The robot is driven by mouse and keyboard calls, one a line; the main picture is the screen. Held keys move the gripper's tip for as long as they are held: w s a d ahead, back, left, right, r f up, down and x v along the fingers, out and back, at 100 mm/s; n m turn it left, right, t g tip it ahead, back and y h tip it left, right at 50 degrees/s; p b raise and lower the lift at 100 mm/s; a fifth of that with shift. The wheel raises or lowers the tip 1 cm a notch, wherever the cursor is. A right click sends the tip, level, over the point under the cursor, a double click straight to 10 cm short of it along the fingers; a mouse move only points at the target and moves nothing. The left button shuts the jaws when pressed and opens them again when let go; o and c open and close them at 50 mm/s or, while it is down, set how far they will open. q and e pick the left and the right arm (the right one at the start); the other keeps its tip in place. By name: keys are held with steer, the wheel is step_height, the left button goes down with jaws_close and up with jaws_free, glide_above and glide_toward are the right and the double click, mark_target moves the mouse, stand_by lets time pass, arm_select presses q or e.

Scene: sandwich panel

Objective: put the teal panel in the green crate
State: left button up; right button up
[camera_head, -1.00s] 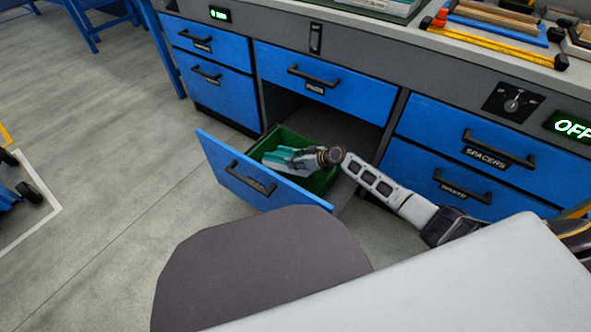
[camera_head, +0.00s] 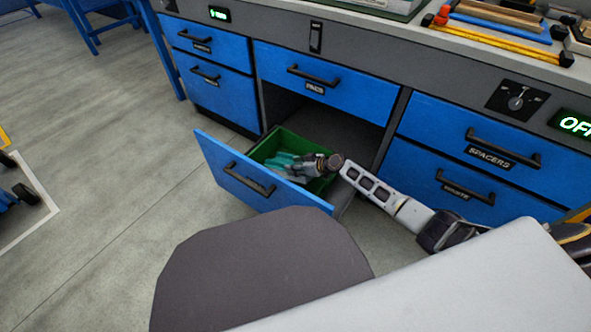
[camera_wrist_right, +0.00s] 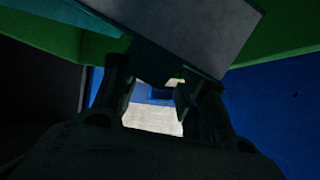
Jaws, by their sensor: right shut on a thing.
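The green crate (camera_head: 294,146) sits in the open lower middle drawer, and its green wall also shows in the right wrist view (camera_wrist_right: 285,28). The teal panel (camera_head: 281,160) is inside the crate's outline, partly covered by my right gripper (camera_head: 300,170). My right gripper reaches down into the crate from the right and is shut on the panel. In the dark right wrist view, a greyish panel face (camera_wrist_right: 195,35) lies at the fingers (camera_wrist_right: 158,88). Whether the panel touches the crate floor cannot be told. My left gripper is not in view.
The blue drawer front (camera_head: 240,178) stands open towards me. Closed blue drawers (camera_head: 465,150) flank it, with a shut drawer (camera_head: 325,85) above. The worktop holds yellow-and-black bars (camera_head: 500,42) and other items.

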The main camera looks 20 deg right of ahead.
steer(key=shift+f, duration=0.5)
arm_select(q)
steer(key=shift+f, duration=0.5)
arm_select(e)
steer(key=o, duration=1.3)
steer(key=shift+c, duration=0.2)
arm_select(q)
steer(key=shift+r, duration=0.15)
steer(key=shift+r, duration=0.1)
arm_select(e)
steer(key=shift+s+d, duration=0.1)
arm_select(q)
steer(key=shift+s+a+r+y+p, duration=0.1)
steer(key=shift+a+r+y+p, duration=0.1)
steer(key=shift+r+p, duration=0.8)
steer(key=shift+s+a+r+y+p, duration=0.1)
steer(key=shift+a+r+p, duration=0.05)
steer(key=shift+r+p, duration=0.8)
arm_select(e)
steer(key=v, duration=1.1)
steer(key=shift+s+d+r, duration=0.2)
steer(key=shift+d+r, duration=0.05)
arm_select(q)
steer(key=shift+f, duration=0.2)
